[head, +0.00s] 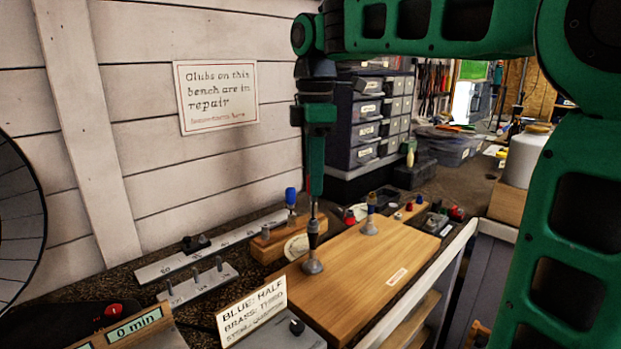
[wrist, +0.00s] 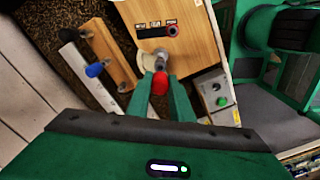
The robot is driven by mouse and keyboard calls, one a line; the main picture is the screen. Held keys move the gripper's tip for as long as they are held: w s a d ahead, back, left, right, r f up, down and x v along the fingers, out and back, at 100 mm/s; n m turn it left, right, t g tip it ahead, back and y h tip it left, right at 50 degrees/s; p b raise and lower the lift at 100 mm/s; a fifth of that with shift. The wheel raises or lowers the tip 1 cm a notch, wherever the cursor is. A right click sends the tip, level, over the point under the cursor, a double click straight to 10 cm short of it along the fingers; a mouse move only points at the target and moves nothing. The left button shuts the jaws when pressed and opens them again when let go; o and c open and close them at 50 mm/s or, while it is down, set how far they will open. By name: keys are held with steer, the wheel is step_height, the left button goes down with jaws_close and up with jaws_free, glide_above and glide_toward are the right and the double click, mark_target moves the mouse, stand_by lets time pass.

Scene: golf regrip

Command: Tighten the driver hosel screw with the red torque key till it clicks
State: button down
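My gripper (wrist: 160,84) is shut on the red torque key (wrist: 159,81), with a green finger on each side of its red handle. In the head view, my gripper (head: 313,212) points down over the left part of the wooden board. A dark shaft runs down beneath it to a grey flared piece (head: 312,266) on the board, which also shows just beyond the key in the wrist view (wrist: 160,55). I cannot tell which part is the driver hosel. The screw is hidden, and so is how deep the key tip sits.
The wooden board (head: 345,290) also carries a second grey cone (head: 370,229) with a blue top. A blue-handled key (head: 290,197) stands by a wooden block (head: 262,248). A lettered card (head: 252,309) stands in front. A box with a green button (wrist: 221,101) lies beside the board.

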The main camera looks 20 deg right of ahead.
steer(key=m, duration=0.4)
steer(key=shift+m, duration=0.9)
steer(key=m, duration=0.2)
steer(key=shift+s+m, duration=0.1)
steer(key=shift+m, duration=1.7)
steer(key=shift+m, duration=0.8)
steer(key=m, duration=0.4)
steer(key=shift+a, duration=0.1)
